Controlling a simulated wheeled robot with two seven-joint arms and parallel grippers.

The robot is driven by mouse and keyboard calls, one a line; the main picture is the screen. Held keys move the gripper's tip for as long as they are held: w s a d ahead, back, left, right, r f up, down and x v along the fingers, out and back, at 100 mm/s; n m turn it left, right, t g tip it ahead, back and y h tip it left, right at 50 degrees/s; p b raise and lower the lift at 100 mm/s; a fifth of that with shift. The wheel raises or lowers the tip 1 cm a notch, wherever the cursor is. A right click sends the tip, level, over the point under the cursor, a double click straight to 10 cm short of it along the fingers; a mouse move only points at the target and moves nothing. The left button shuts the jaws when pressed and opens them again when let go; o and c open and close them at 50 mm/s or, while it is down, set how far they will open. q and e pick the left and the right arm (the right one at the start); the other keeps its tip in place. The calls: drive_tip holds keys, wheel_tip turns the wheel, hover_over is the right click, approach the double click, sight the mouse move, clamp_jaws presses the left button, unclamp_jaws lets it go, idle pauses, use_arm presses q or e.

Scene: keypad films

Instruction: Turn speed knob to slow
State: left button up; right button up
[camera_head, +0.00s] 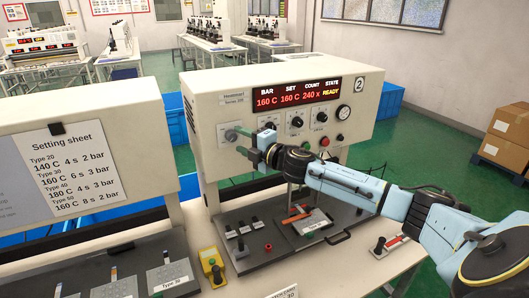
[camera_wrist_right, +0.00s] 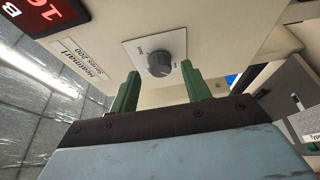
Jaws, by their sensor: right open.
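The wrist view shows a round dark grey knob (camera_wrist_right: 160,58) on a square white plate (camera_wrist_right: 142,44), with small print on both sides that I cannot read. This plate (camera_head: 222,133) shows in the head view at the left of the machine's front, partly hidden by my fingers. My right gripper (camera_head: 238,143) is open in front of it. In the wrist view its two green fingertips (camera_wrist_right: 158,75) stand apart, one on each side of the knob, with a gap to it; contact is not visible. My left gripper is not in view.
The machine (camera_head: 205,100) has a lit red display (camera_head: 298,94), more knobs (camera_head: 297,122) and a gauge (camera_head: 343,112) to the right. Below are a black bed (camera_head: 255,262) and a yellow switch box (camera_head: 213,268). A setting sheet (camera_head: 75,165) stands at left.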

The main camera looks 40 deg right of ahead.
drive_tip(key=s+d+b, duration=0.1)
drive_tip(key=s+b, duration=0.2)
drive_tip(key=s, duration=0.8)
drive_tip(key=shift+d+b, duration=0.35)
drive_tip(key=shift+s, duration=0.1)
